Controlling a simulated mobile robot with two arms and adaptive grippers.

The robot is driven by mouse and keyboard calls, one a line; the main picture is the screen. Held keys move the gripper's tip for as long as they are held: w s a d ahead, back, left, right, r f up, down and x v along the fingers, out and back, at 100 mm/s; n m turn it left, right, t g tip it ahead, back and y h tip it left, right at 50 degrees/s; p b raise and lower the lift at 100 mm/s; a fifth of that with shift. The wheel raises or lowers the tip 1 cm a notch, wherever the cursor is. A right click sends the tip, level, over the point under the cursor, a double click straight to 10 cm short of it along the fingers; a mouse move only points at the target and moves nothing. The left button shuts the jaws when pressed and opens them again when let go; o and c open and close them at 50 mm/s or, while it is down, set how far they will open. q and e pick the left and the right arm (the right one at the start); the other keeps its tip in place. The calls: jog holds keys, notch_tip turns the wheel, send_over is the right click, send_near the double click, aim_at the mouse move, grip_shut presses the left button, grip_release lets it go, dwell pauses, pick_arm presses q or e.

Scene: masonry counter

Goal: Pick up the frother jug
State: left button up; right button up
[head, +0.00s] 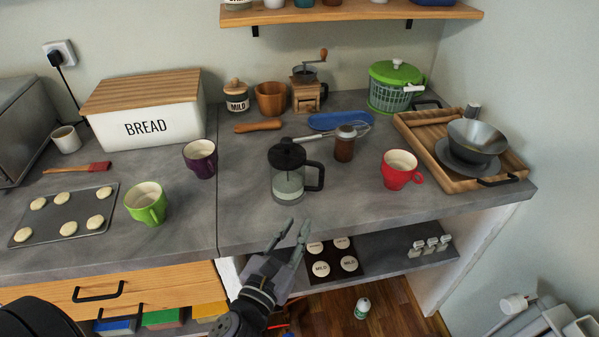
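The frother jug (288,187) stands upright on the grey counter near its front edge. It is a clear glass jug with a black lid and knob, a black handle on its right side and pale content low inside. My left gripper (293,224) is in front of and below the jug in the head view, its fingers pointing up toward the counter edge. The fingers are spread apart with nothing between them, and a gap shows between them and the jug. My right gripper is not in view.
A purple mug (200,160) and a green mug (146,205) stand left of the jug. A red mug (400,171) and a wooden tray (415,133) are further right. The counter directly around the jug is clear.

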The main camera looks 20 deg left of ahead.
aim_at(320, 185)
pick_arm(q)
jog(key=w+p, duration=0.2)
jog(key=w, duration=0.8)
jog(key=shift+w, duration=0.2)
jog(key=w, duration=0.2)
jog(key=w+p, duration=0.1)
jog(key=w, duration=0.2)
jog(key=shift+d+f, duration=0.1)
jog(key=shift+f, duration=0.1)
grip_shut()
jog(key=shift+r, duration=0.1)
